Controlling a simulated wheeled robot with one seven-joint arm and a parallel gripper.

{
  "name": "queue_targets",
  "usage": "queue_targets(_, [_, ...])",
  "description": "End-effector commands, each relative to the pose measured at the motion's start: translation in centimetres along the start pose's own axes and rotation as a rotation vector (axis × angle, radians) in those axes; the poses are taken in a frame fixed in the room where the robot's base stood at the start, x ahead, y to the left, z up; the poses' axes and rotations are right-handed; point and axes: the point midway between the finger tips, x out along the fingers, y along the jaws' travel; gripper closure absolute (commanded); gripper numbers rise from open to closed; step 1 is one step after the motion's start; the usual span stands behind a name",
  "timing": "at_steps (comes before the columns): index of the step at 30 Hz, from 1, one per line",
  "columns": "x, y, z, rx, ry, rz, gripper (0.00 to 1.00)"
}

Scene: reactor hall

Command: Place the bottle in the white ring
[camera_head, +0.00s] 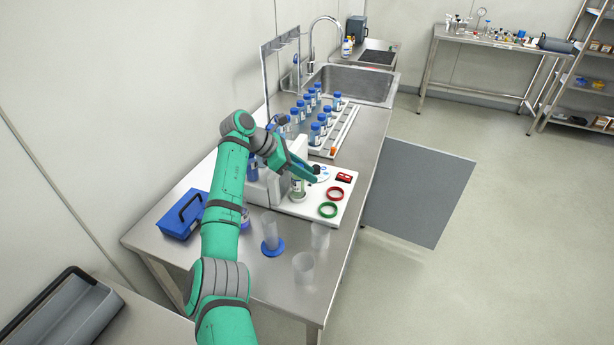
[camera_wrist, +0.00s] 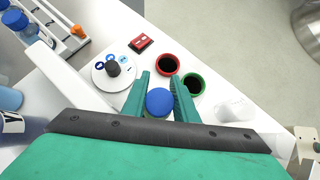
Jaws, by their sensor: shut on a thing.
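The bottle (camera_head: 298,187) is upright under my gripper (camera_head: 306,172) in the head view, at the white board on the steel bench. In the wrist view its blue cap (camera_wrist: 159,102) shows between the two green fingers of my gripper (camera_wrist: 160,80), which are shut on it. The red ring (camera_head: 335,194) and green ring (camera_head: 328,210) lie to its right, also in the wrist view as red (camera_wrist: 167,65) and green (camera_wrist: 194,84). I cannot make out the white ring; the bottle and gripper hide part of the board. Whether the bottle's base touches the board is unclear.
A white disc with a dark knob (camera_wrist: 113,70) and a small red block (camera_wrist: 141,44) are beside the fingers. A rack of blue-capped bottles (camera_head: 333,133) stands behind. Clear beakers (camera_head: 304,268) and a blue toolbox (camera_head: 184,214) are on the near bench.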

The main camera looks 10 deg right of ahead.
Motion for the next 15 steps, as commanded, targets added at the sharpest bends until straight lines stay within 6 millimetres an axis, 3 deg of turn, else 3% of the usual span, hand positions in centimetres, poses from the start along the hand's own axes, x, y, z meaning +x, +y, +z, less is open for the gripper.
queue_targets(3, [1.03,0.0,-0.98,0.001,0.0,0.0,0.97])
queue_targets(13, [1.3,-0.02,-1.14,0.001,-0.001,-0.001,0.97])
queue_targets(14, [1.33,-0.02,-1.19,0.001,-0.001,-0.001,0.72])
queue_targets(15, [1.31,-0.02,-1.17,0.001,-0.001,-0.001,0.66])
